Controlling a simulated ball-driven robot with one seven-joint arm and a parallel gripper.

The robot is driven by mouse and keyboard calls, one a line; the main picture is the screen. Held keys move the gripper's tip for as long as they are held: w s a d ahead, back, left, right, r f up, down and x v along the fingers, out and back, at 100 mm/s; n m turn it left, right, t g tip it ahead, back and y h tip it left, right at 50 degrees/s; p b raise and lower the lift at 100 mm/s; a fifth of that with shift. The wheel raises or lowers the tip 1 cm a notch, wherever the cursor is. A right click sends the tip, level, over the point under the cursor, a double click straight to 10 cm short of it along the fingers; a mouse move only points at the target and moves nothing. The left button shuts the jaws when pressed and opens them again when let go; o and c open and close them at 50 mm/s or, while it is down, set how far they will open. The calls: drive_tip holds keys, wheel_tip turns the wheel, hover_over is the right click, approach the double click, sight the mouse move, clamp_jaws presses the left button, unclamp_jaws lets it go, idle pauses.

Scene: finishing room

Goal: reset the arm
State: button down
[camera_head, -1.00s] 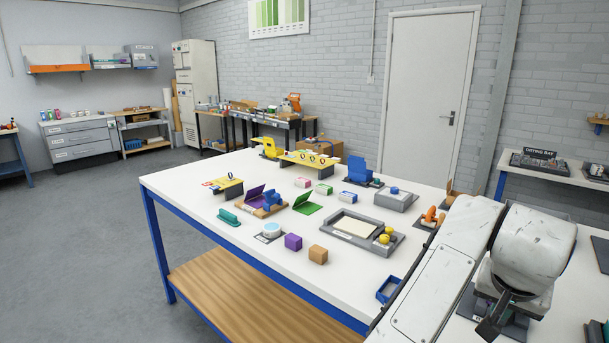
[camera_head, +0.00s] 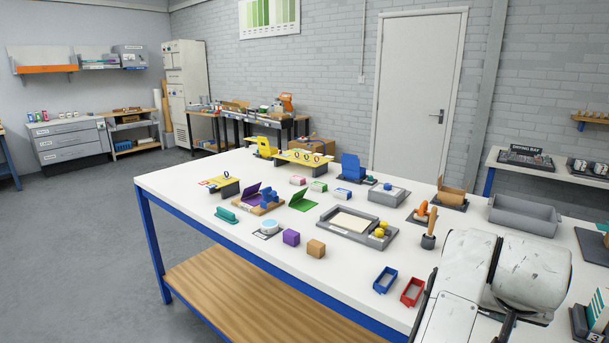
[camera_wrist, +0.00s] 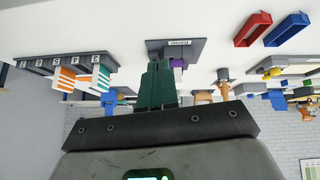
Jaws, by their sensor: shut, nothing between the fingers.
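My arm's white, scuffed links (camera_head: 500,275) fill the lower right of the head view. My gripper is outside that view. In the wrist view, which is upside down, my gripper (camera_wrist: 157,82) shows at the centre with its two dark green fingers together and nothing between them. A dark labelled holder (camera_wrist: 182,45) with something purple at it lies behind the fingertips. I cannot tell whether the fingers touch it, but nothing is gripped.
The white worktable (camera_head: 345,275) carries blue (camera_head: 385,280) and red (camera_head: 412,291) trays, a grey bin (camera_head: 524,215), an orange-handled tool (camera_head: 423,209) and coloured blocks. A numbered rack (camera_wrist: 65,65) with striped cards shows left in the wrist view. Floor is clear at left.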

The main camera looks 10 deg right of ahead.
drive_tip(key=s+a+f+n+y, duration=0.1)
drive_tip(key=s+a+f+n, duration=0.2)
drive_tip(key=s+f, duration=0.35)
drive_tip(key=s+a+f+n+y, duration=0.1)
drive_tip(key=s+a+f+n, duration=0.2)
drive_tip(key=f, duration=0.7)
drive_tip(key=s+a+f+n+g+y, duration=0.2)
drive_tip(key=s+a+f+g+y, duration=0.1)
drive_tip(key=s+a+f, duration=0.7)
drive_tip(key=s+a+y, duration=0.1)
drive_tip(key=s, duration=0.3)
drive_tip(key=shift+s+f+n, duration=0.3)
drive_tip(key=shift+s+n, duration=0.1)
drive_tip(key=shift+w, duration=0.1)
